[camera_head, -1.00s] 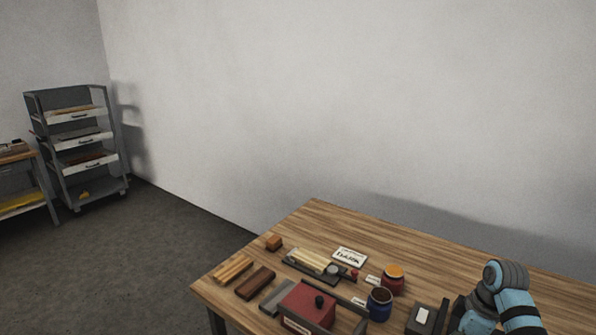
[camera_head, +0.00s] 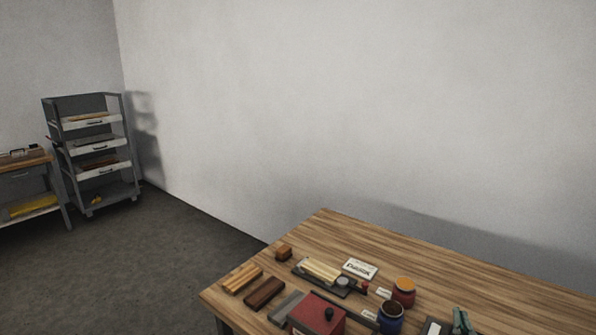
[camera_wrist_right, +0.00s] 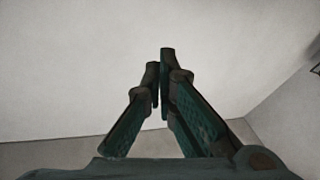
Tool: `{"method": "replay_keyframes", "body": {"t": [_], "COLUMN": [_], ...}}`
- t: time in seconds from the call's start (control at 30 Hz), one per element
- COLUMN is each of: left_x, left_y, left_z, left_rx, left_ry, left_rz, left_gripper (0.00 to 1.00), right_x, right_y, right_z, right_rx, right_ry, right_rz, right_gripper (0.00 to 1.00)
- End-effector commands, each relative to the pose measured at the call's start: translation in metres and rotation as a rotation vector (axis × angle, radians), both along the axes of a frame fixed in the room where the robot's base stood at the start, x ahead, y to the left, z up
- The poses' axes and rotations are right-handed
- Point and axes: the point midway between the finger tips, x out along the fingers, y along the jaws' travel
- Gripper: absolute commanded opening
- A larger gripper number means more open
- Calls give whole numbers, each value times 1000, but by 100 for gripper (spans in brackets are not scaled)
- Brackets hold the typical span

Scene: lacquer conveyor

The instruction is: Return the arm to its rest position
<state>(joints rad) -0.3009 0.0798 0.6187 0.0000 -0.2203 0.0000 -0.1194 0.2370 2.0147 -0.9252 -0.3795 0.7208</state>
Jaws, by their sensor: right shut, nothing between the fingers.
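My right gripper (camera_head: 462,320) shows as a small dark green part at the bottom edge of the head view, near the right end of the objects on the wooden table (camera_head: 420,245). The rest of my right arm is out of that picture. In the right wrist view, the right gripper (camera_wrist_right: 159,62) is shut, its fingertips together with nothing between them. Plain wall and a strip of floor lie behind the fingers. My left gripper is in neither view.
On the table are a red box (camera_head: 317,314), a blue jar (camera_head: 390,318), a red jar (camera_head: 403,292), a label card (camera_head: 360,269) and several wooden blocks. A grey shelf cart (camera_head: 137,150) stands at the left by the wall. The table's back right is clear.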

Motion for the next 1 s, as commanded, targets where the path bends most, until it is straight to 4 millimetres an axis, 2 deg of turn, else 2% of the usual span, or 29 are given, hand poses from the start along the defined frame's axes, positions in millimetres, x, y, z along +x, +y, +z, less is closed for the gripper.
{"method": "replay_keyframes", "body": {"t": [0.03,0.1,0.2,0.3,0.4,0.57,0.6,0.7,0.87,1.0], "left_x": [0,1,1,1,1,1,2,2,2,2], "left_y": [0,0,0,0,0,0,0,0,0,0], "left_z": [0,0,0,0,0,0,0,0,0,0], "left_rx": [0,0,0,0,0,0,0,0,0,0], "left_ry": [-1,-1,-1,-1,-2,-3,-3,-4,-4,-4], "left_rz": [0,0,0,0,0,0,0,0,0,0], "left_gripper": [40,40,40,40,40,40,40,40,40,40], "right_x": [-28,-66,-116,-161,-204,-269,-275,-266,-269,-294], "right_y": [-15,-22,-11,9,32,70,74,68,61,53], "right_z": [-36,-85,-136,-170,-193,-210,-221,-267,-343,-417], "right_rx": [94,191,273,322,354,379,381,387,399,410], "right_ry": [140,355,622,849,1044,1317,1356,1373,1406,1445], "right_rz": [-104,-193,-228,-207,-157,-31,-14,-32,-52,-70], "right_gripper": [0,0,0,0,0,0,0,0,0,0]}}
